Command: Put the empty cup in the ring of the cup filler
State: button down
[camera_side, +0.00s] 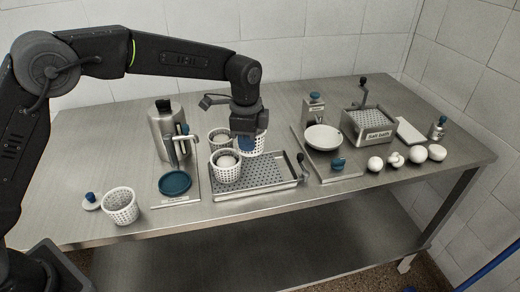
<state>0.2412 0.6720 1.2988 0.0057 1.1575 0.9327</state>
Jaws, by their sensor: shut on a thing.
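My gripper (246,135) points down over the back right part of the drain tray and is shut on a white perforated cup (262,144). Its fingers and a blue part hide much of this cup, so its inside does not show clearly. Another white perforated cup (121,208) stands upright at the front left and looks empty. The filler seems to be the steel canister (158,138) with a spout arm over a round blue plate (175,183) on a small base, left of my gripper. I cannot make out its ring clearly.
The perforated drain tray (268,187) holds perforated cups (227,178) with white contents. A blue-knobbed lid (91,202) lies at the left. A white bowl (323,138), a salt bath box (370,126) and several white balls (375,164) stand at the right.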

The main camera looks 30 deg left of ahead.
jog(key=s+a+t, duration=0.1)
jog(key=s+a, duration=1.3)
jog(key=a, duration=0.2)
jog(key=shift+d+f, duration=0.15)
jog(key=shift+f, duration=3.85)
jog(key=shift+f, duration=0.6)
jog(key=c, duration=1.1)
grip_release()
jog(key=shift+y, duration=0.3)
jog(key=shift+r, duration=4.05)
